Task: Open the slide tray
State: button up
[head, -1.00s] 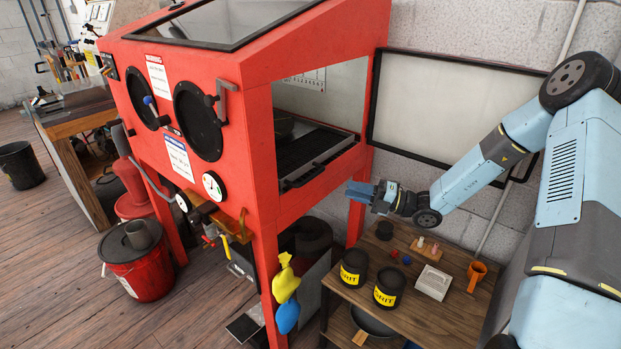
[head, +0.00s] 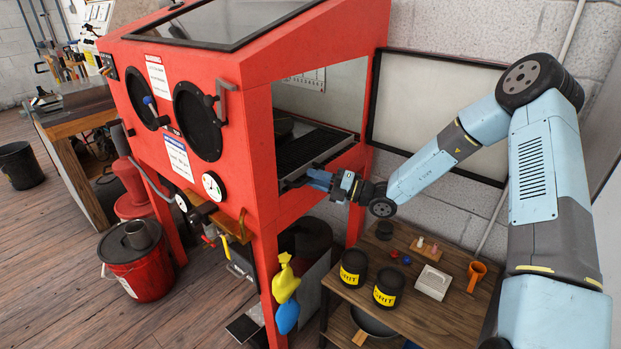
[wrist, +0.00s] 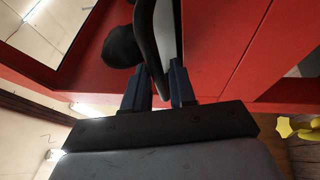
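The slide tray (head: 308,152) is a dark, ribbed tray in the side opening of the red cabinet (head: 258,150). Its handle is on the edge facing the opening; in the head view my gripper covers most of it. My gripper (head: 313,178) is at that edge, just outside the opening. In the wrist view a dark curved bar, which looks like the tray handle (wrist: 148,40), runs between the two blue fingers of my gripper (wrist: 160,80). The fingers are apart, with a gap showing on the right side of the bar.
The hinged side door (head: 436,112) hangs open against the wall.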

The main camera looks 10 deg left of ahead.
jog(key=shift+x, duration=0.8)
grip_shut()
jog(key=shift+f, duration=0.1)
